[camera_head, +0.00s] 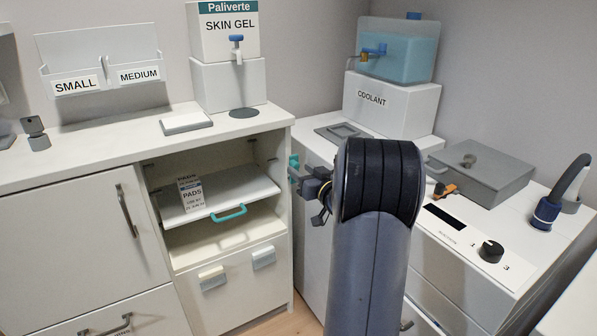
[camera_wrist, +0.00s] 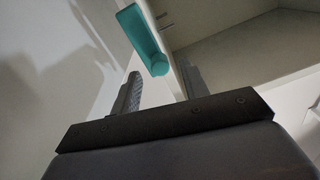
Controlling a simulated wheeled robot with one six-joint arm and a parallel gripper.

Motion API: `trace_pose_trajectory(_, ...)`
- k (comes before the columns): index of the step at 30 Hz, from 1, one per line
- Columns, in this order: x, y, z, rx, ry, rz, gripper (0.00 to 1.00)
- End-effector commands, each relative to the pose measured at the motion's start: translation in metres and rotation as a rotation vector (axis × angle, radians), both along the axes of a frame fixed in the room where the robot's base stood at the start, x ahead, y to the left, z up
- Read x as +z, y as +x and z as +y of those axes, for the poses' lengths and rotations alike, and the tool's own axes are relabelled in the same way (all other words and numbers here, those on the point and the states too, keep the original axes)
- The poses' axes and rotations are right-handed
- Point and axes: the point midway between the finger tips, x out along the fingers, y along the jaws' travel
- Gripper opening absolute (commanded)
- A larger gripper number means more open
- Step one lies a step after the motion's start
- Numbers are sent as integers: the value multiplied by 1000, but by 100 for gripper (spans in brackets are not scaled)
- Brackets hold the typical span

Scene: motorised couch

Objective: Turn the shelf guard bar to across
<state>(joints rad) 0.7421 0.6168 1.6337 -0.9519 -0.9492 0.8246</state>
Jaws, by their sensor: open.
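A teal bar, which I take to be the shelf guard bar (camera_head: 293,163), shows at the right front edge of the open shelf cabinet. Part of it is hidden behind my gripper in the head view. In the wrist view the teal bar (camera_wrist: 143,38) runs from the upper left down to a rounded end, just beyond my fingertips. My gripper (camera_head: 297,180) is beside the bar. In the wrist view my gripper (camera_wrist: 160,82) has its two fingers apart, with nothing seen between them. I cannot tell whether a finger touches the bar.
The cabinet's shelf (camera_head: 245,187) holds a PADS box (camera_head: 192,196) and has a teal handle (camera_head: 229,213) at its front. The SKIN GEL dispenser (camera_head: 228,85) stands on the counter above. A white unit with the COOLANT stand (camera_head: 392,104) is behind my arm. Floor space is narrow.

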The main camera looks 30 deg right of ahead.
Motion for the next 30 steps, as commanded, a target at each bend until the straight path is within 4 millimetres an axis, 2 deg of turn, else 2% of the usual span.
trace_pose_trajectory(6, 0, 21, 0, 1, -2, 0, 43)
trace_pose_trajectory(16, 0, 24, -1, -1, 0, 1, 42)
trace_pose_trajectory(30, 0, 23, -1, -1, -1, 1, 3)
